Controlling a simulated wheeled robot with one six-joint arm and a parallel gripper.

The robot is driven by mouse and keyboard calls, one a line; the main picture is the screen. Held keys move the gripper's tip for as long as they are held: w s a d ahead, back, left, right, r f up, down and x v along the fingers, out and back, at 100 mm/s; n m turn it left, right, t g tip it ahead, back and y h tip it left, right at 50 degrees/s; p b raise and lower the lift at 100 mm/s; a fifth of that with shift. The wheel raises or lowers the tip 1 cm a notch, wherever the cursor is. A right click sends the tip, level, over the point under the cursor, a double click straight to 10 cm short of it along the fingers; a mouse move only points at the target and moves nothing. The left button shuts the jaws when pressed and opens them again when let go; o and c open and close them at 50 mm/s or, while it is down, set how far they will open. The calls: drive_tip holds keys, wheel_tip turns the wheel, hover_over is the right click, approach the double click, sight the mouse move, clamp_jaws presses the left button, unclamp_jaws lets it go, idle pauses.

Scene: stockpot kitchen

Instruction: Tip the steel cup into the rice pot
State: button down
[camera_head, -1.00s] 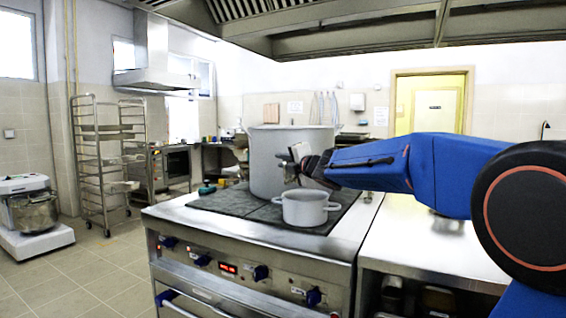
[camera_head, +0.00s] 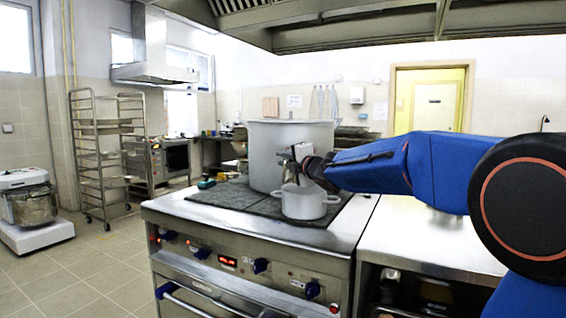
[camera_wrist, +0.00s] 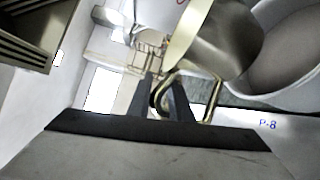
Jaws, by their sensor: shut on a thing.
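My gripper (camera_wrist: 163,88) is shut on the handle of the steel cup (camera_wrist: 222,42) in the wrist view. In the head view the cup (camera_head: 300,152) is small, and my gripper (camera_head: 306,169) is partly hidden by my wrist. The cup is above the small light pot with two side handles (camera_head: 304,204), apart from it, in front of the big stockpot (camera_head: 268,160). The cup looks tilted in the wrist view; its contents are hidden. A light grey pot (camera_wrist: 262,92) fills the right of the wrist view; I cannot tell which pot.
Both pots stand on the dark cooktop (camera_head: 228,196) of the steel range. A steel counter (camera_head: 400,240) lies to the right, under my arm. A wheeled rack (camera_head: 98,150) and a mixer (camera_head: 32,210) stand at the left. The floor between is clear.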

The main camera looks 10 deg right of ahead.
drive_tip(key=d+r+m+t, duration=0.1)
drive_tip(key=r+m, duration=0.1)
drive_tip(key=m, duration=0.1)
drive_tip(key=d+r+m+t, duration=0.1)
drive_tip(key=r+m, duration=0.1)
drive_tip(key=m, duration=0.1)
drive_tip(key=d+r+m+t, duration=0.1)
drive_tip(key=d+r+m, duration=0.1)
drive_tip(key=shift+m+h, duration=0.4)
drive_tip(key=shift+d+f+m+t+h, duration=0.1)
drive_tip(key=shift+d+m+t+h, duration=0.5)
drive_tip(key=shift+d+m, duration=1.05)
drive_tip(key=shift+d+m+t+h, duration=0.6)
drive_tip(key=shift+d+m, duration=0.55)
drive_tip(key=shift+m, duration=0.9)
drive_tip(key=d+f+m+h, duration=0.2)
drive_tip(key=d+m+h, duration=0.4)
drive_tip(key=d+m, duration=0.3)
drive_tip(key=shift+d+m+h, duration=0.3)
drive_tip(key=shift+d+m, duration=0.1)
drive_tip(key=shift+m, duration=1.2)
drive_tip(key=shift+w, duration=0.1)
drive_tip(key=shift+a, duration=0.1)
